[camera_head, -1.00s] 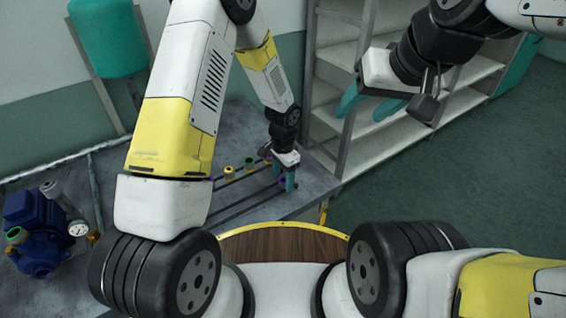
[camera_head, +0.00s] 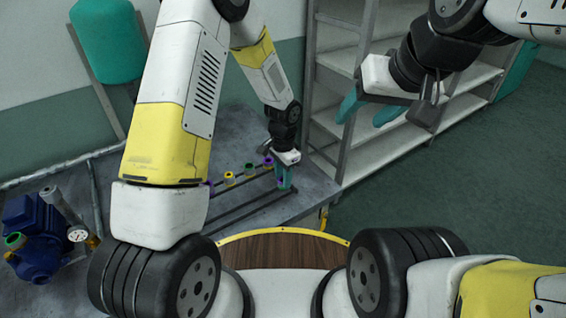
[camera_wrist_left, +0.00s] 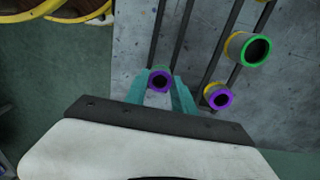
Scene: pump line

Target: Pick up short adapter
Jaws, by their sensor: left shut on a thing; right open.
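My left gripper (camera_head: 285,181) is over the grey bench near its right end, with its teal fingers pointing down. In the left wrist view, the left gripper (camera_wrist_left: 166,92) is shut on a short adapter (camera_wrist_left: 160,80) with a purple rim around a dark opening. The adapter also shows small between the fingers in the head view (camera_head: 281,184), partly hidden by them. I cannot tell whether it still touches the rails. My right gripper (camera_head: 370,108) is open and empty, high in front of the shelves.
Beside the held piece stand a purple-rimmed adapter (camera_wrist_left: 219,97) and a larger green-rimmed one (camera_wrist_left: 250,48). Dark rails (camera_head: 245,205) run along the bench (camera_head: 312,185). A blue pump (camera_head: 38,240) is at the left. Shelves (camera_head: 400,135) stand beyond the bench's right end.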

